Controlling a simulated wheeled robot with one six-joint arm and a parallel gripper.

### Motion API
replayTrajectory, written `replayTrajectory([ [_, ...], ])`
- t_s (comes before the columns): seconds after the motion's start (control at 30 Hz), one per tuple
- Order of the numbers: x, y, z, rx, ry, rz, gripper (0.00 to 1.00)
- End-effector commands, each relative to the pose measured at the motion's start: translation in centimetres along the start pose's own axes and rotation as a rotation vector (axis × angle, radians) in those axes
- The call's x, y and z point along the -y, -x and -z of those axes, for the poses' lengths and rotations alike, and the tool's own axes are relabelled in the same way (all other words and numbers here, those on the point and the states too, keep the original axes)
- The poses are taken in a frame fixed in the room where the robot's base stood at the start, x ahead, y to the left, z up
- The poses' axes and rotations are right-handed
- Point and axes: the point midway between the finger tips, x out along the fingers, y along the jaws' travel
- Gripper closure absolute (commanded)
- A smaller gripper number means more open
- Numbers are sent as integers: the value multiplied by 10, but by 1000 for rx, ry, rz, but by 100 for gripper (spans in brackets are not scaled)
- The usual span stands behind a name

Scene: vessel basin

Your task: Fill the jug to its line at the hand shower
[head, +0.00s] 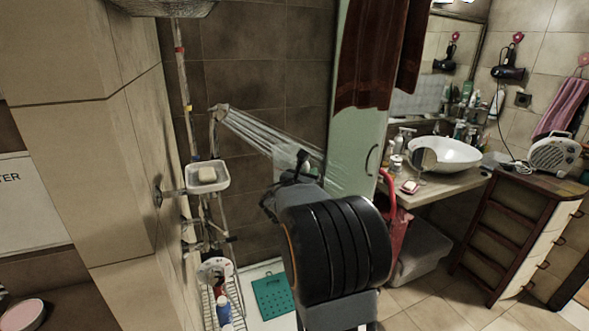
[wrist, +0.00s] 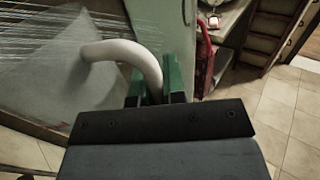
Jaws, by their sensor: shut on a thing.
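My gripper (wrist: 157,86) is shut on the pale curved handle (wrist: 125,50) of the jug, with green fingers on either side. The jug's pale grey body (wrist: 42,88) shows at the left of the wrist view, blurred by streaks of water. In the head view the jug (head: 287,157) is a small pale shape behind my wrist, mostly hidden. The hand shower (head: 220,108) hangs on the wall rail and sprays a wide stream rightward and down, across the jug's place. I cannot see the fill line or the water level.
A soap dish (head: 222,178) sits on the rail left of the stream. A wire rack with bottles (head: 224,311) stands below it. A pale green panel (head: 357,140) stands right of the jug. The washbasin counter (head: 437,190) and a wooden cabinet (head: 507,226) are farther right.

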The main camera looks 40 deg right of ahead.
Motion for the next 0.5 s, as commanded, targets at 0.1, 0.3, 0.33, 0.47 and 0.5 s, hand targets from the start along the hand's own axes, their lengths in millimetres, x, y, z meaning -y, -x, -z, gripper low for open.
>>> replayTrajectory([
  [0.1,4,-13,2,-11,-6,3,100],
  [0.3,-13,-24,3,-17,-9,1,100],
  [0.33,-17,-24,3,-17,-8,1,100],
  [0.47,-37,-22,0,-9,-4,-2,100],
  [0.5,-44,-21,-1,-6,-3,-2,100],
])
